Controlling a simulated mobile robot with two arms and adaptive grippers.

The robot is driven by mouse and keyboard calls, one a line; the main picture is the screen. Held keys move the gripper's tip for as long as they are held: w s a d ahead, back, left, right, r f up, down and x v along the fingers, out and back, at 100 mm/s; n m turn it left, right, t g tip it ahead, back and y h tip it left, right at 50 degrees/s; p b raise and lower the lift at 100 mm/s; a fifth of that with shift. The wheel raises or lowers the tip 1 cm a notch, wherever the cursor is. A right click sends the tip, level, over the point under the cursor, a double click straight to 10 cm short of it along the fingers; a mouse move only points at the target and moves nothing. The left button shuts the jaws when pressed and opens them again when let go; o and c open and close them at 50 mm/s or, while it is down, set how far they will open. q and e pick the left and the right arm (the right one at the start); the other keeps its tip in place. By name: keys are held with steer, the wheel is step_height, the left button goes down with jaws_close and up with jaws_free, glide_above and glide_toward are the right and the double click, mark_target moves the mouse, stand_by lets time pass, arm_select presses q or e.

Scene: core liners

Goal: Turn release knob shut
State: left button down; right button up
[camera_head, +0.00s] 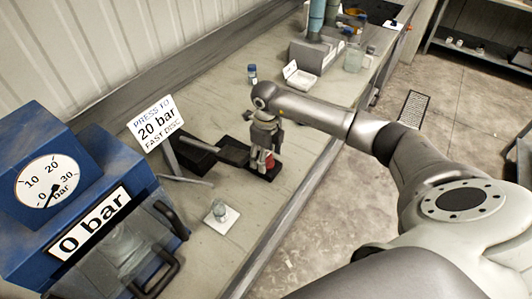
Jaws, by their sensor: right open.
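The release knob (270,162) is a small red piece on the dark hand pump (234,152), which lies on the bench at the middle of the head view. My right gripper (264,158) points down over the pump's right end. It is open, with its fingers at the red knob and partly hiding it. I cannot tell whether the fingers touch it. The blue press (95,165) at the left has a round gauge (47,182) and a plate reading "0 bar" (92,222). My left gripper is not in view.
A sign (157,124) reading "PRESS TO 20 bar" stands behind the pump. A small glass on a white pad (221,216) sits in front. The bench's front edge runs beside the pump.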

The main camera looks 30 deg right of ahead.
steer(key=shift+f, duration=0.25)
steer(key=c, duration=1)
